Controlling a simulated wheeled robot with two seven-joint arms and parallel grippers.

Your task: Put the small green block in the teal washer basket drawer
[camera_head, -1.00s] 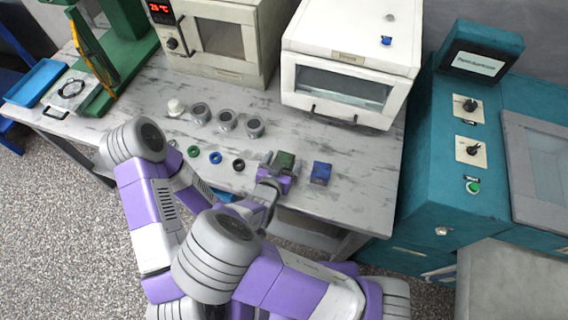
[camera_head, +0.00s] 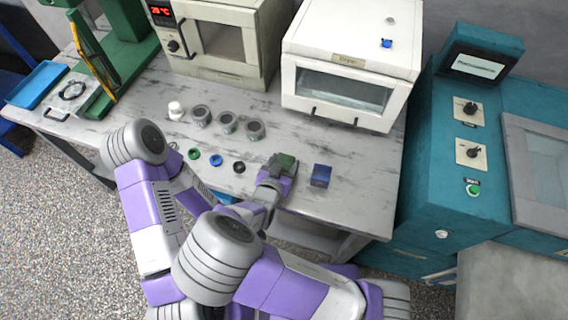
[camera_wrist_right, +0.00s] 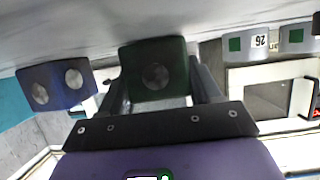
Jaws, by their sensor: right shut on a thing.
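The small green block (camera_head: 285,160) is at the front of the grey table, between the fingers of my right gripper (camera_head: 275,171). In the right wrist view the green block (camera_wrist_right: 155,68) fills the gap between the two fingers (camera_wrist_right: 158,90), and the gripper is shut on it. Whether the block touches the tabletop cannot be told. The teal washer (camera_head: 425,165) stands to the right of the table. A pale handle low on its front (camera_head: 440,275) is partly visible; how far any basket drawer is open cannot be told. My left gripper is not in view.
A blue block (camera_head: 321,175) sits just right of my right gripper. Several grey cups (camera_head: 228,122) and small rings (camera_head: 216,160) lie to the left. A white dryer (camera_head: 345,85) and a beige oven (camera_head: 215,45) stand behind. The table's front right corner is clear.

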